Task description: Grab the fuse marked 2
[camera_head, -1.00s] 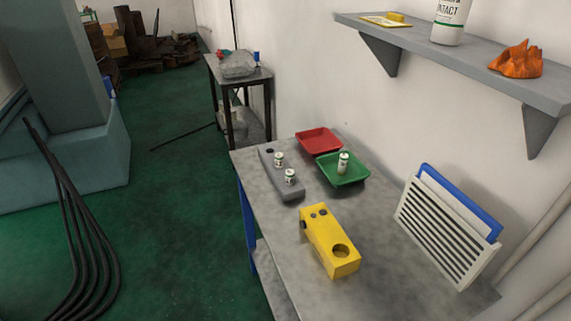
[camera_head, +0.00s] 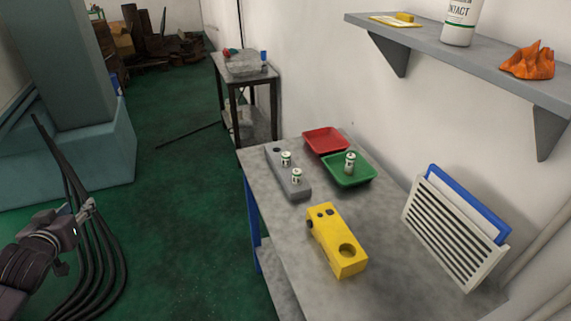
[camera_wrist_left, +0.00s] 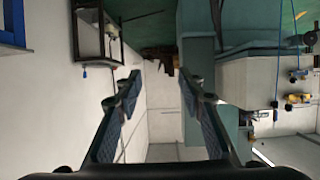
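Two white fuses with green bands stand in the grey block on the table, the farther fuse (camera_head: 286,159) and the nearer fuse (camera_head: 297,176). A third fuse (camera_head: 350,163) stands in the green tray (camera_head: 362,178). The marks on them are too small to read. My left gripper (camera_head: 88,207) is at the left of the head view, over the floor and well apart from the table. In the left wrist view its two fingers (camera_wrist_left: 160,85) are spread with nothing between them. My right gripper is not in view.
The grey block (camera_head: 291,190) lies along the table's left edge. A red tray (camera_head: 326,141), a yellow box with holes (camera_head: 337,240) and a white slatted rack (camera_head: 450,235) share the table (camera_head: 290,240). A grey shelf (camera_head: 480,60) juts from the wall above.

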